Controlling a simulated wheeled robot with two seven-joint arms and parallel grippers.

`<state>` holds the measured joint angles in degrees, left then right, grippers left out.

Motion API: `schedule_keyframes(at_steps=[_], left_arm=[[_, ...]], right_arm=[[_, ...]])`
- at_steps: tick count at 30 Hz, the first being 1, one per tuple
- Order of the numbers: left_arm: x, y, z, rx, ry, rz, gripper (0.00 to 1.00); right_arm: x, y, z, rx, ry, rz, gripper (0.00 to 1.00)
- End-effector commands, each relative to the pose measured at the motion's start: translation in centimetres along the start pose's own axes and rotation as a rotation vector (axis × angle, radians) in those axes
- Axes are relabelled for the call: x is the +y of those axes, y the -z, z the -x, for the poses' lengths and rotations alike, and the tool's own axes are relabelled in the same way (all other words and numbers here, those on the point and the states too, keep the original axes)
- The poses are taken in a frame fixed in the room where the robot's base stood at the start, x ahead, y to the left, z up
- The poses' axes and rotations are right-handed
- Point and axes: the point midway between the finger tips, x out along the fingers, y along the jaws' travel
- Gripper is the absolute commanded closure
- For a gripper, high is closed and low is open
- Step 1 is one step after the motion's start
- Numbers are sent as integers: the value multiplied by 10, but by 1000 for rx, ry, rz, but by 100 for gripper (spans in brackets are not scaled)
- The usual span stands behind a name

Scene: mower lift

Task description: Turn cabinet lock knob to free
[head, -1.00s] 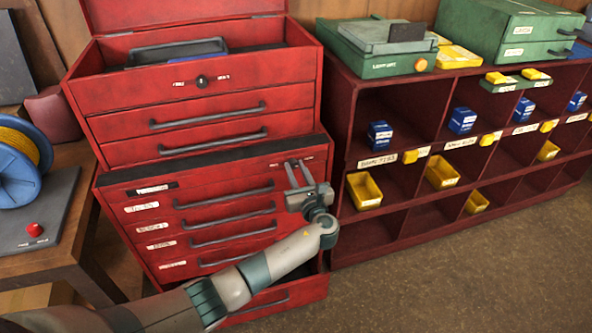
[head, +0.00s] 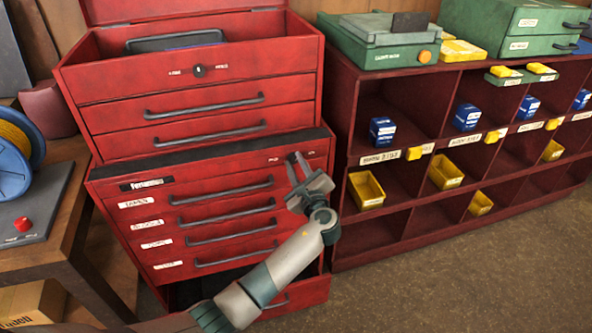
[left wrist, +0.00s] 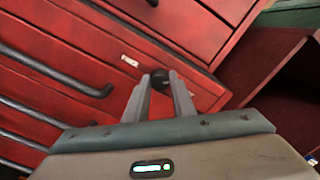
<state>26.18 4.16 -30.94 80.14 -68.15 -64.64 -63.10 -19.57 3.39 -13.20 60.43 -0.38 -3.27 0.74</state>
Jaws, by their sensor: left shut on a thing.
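The red lower cabinet (head: 150,222) stands at the middle left, with several drawers. Its dark lock knob (left wrist: 160,78) shows in the left wrist view, between the fingertips of my left gripper (left wrist: 161,82). The gripper is shut on the knob, and its wrist is rolled at a slant to the cabinet front. In the head view my left gripper (head: 298,161) is at the cabinet's top right and its fingers mostly cover the knob. Small white marks sit on both sides of the knob; I cannot read them. My right gripper is out of view.
A red upper chest (head: 110,102) with its own knob (head: 198,71) stands on the cabinet. The bottom drawer (head: 285,300) is pulled out below my arm. The floor in front is clear.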

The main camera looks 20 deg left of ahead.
Motion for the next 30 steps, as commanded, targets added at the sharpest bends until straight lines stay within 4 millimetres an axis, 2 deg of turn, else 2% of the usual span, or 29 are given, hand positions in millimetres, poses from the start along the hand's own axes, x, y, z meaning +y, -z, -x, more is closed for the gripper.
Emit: schedule_keyframes(at_steps=[2,3,14,19,26,30], left_arm=[[3,3,0,1,-1,60,99],[3,4,0,1,-1,91,99],[5,5,1,1,-2,400,99],[6,5,0,0,-3,560,99],[5,4,0,1,-3,720,99],[5,4,0,1,-3,796,99]], right_arm=[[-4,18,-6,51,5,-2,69],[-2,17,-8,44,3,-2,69],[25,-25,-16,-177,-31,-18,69],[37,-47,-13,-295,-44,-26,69],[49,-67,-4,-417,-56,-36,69],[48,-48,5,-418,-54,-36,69]])
